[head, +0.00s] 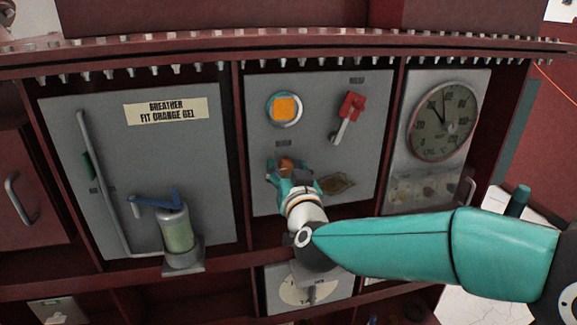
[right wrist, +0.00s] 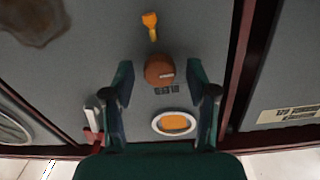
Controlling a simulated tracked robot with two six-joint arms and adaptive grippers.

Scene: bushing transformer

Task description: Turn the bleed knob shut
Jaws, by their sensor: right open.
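The bleed knob (head: 286,162) is a round orange-brown knob on the grey middle panel, below the orange-filled round window. In the right wrist view the knob (right wrist: 158,69) shows a short pale mark on its face and a dark label beside it. My right gripper (head: 288,170) is open in front of the panel, with one finger to each side of the knob. In the right wrist view the gripper (right wrist: 160,78) has a visible gap between each finger and the knob. How deep the fingertips reach around it is hard to tell. My left gripper is not in view.
A red-mounted lever (head: 350,108) sits up and right of the knob, and the orange window (head: 284,109) above it. A small yellow-orange fitting (right wrist: 150,24) is close to the knob. A breather cylinder (head: 177,232) stands left; a dial gauge (head: 443,121) is right. Dark red frame edges border the panel.

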